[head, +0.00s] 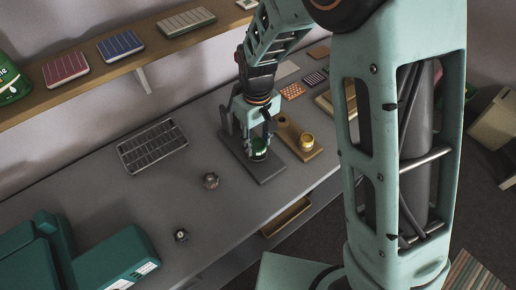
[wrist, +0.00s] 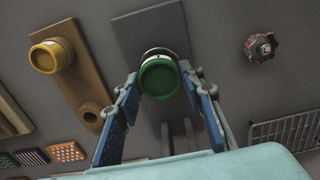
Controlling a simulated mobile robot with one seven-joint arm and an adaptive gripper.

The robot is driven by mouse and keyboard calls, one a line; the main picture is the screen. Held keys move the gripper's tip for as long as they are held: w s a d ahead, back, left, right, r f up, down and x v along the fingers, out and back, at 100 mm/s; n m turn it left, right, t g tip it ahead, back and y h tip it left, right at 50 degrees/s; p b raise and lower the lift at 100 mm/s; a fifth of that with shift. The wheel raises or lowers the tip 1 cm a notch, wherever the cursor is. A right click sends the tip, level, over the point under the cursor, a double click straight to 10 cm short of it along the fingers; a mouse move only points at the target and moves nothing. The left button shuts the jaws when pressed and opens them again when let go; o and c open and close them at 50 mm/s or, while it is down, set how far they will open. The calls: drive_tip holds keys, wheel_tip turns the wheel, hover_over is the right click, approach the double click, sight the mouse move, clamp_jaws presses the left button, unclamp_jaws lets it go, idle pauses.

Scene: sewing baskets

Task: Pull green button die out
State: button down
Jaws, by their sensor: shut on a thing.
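The green button die (head: 259,155) is a short green cylinder over the dark grey press base (head: 266,174) on the worktop. My gripper (head: 259,146) comes down over it from above and is shut on it. In the wrist view the green die (wrist: 158,77) sits between the two blue-padded fingers, its round face towards the camera. A metal ring shows just behind it, against the grey base (wrist: 140,20). I cannot tell whether the die is still seated in the base or apart from it.
A tan block (head: 311,154) with a yellow die (head: 306,141) stands close on the right. A dark wire rack (head: 152,147) lies to the left. Two small knobs (head: 211,181) (head: 181,236) and a teal machine (head: 115,266) are nearer. Worktop between them is clear.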

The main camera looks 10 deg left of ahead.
drive_tip(key=shift+r+p, duration=1.3)
drive_tip(key=shift+r, duration=0.65)
